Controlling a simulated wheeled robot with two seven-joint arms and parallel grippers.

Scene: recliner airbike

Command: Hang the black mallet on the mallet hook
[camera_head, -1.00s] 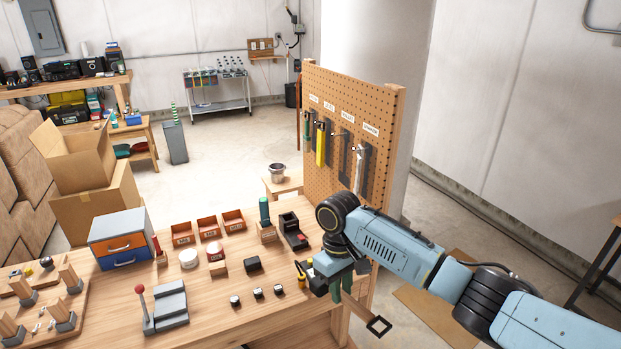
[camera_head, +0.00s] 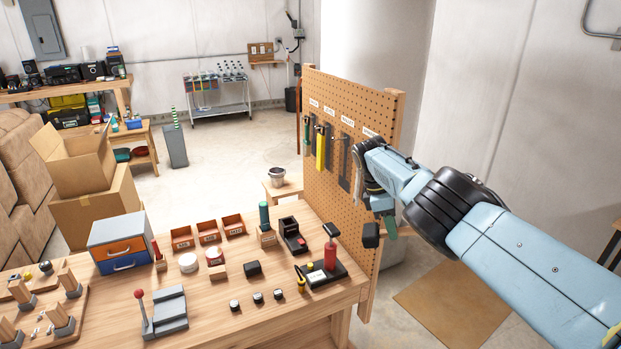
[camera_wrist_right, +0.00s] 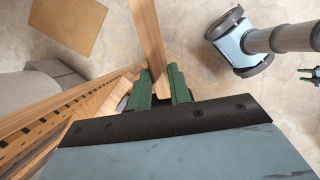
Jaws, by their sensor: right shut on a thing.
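My right gripper (camera_head: 387,222) is in front of the lower right of the pegboard (camera_head: 385,110), its green fingers pointing down. In the right wrist view (camera_wrist_right: 162,88) the fingers are shut on the wooden handle (camera_wrist_right: 148,35) of the mallet. The black mallet head (camera_head: 371,235) shows just left of the fingers in the head view; most of the handle is hidden there. The third label (camera_head: 347,121) has a dark, long shape (camera_head: 344,165) below it; I cannot make out its hook. A small green-tipped part at the wrist view's right edge may be my left gripper (camera_wrist_right: 308,74).
Other tools, including a yellow one (camera_head: 321,148), hang at the board's left.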

